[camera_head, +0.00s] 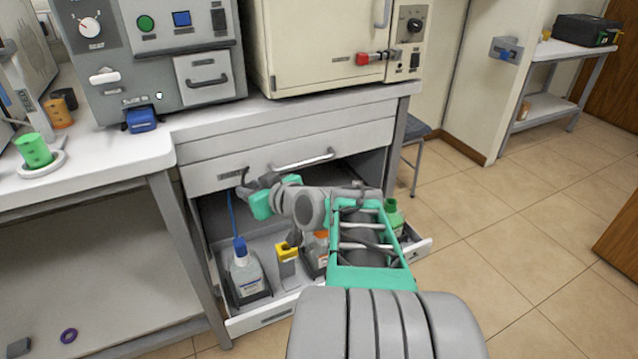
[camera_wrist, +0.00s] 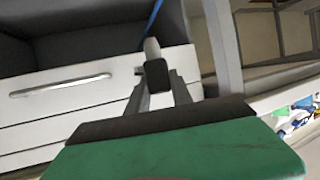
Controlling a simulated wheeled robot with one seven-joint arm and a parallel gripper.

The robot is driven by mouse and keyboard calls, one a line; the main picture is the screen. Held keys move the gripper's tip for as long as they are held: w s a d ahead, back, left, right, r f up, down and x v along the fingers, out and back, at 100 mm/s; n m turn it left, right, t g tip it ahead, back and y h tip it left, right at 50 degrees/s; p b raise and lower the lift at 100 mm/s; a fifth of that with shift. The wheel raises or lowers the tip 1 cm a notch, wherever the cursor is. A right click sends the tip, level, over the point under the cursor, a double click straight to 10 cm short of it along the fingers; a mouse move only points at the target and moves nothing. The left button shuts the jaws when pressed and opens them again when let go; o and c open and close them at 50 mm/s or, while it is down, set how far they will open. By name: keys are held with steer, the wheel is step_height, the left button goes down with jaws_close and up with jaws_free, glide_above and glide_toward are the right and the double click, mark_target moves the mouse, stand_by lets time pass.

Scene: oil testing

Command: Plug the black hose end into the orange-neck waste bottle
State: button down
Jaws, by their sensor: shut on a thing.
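The orange-neck waste bottle (camera_head: 321,236) stands in the open drawer under the bench; my arm hides much of it. In the wrist view, my gripper (camera_wrist: 157,88) is shut on the black hose end (camera_wrist: 156,74), with a grey cylindrical piece just beyond it. In the head view, my gripper (camera_head: 246,186) is under the bench top's drawer front, above and left of the orange-neck bottle and apart from it. The fingers are small and partly hidden there.
The pull-out drawer (camera_head: 265,318) also holds a blue-capped bottle (camera_head: 246,276) with a blue hose, a yellow-topped item (camera_head: 287,262) and a green-necked bottle (camera_head: 394,214). The upper drawer front (camera_head: 240,174) overhangs the space. Open floor lies to the right.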

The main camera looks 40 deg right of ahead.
steer(key=s+d+f+m+h+p, duration=0.1)
steer(key=s+d+f+m+h, duration=0.15)
steer(key=d, duration=0.55)
steer(key=s+d+f+m+h, duration=0.1)
steer(key=s+d+f+h, duration=0.15)
steer(key=d, duration=0.55)
steer(key=shift+g+y, duration=0.3)
steer(key=shift+y, duration=0.1)
steer(key=shift+s+f+b, duration=0.2)
steer(key=shift+f+b, duration=0.75)
steer(key=shift+f, duration=0.4)
steer(key=shift+s+f+b, duration=0.15)
steer(key=shift+f+b, duration=0.75)
steer(key=shift+f, duration=0.4)
steer(key=shift+f+b, duration=0.45)
steer(key=shift+b, duration=0.3)
steer(key=shift+a+f+b, duration=0.1)
steer(key=shift+f+b, duration=0.25)
steer(key=shift+b, duration=0.05)
steer(key=shift+f+b, duration=0.3)
steer(key=shift+b, duration=0.05)
steer(key=shift+f+b, duration=0.7)
steer(key=shift+f, duration=0.05)
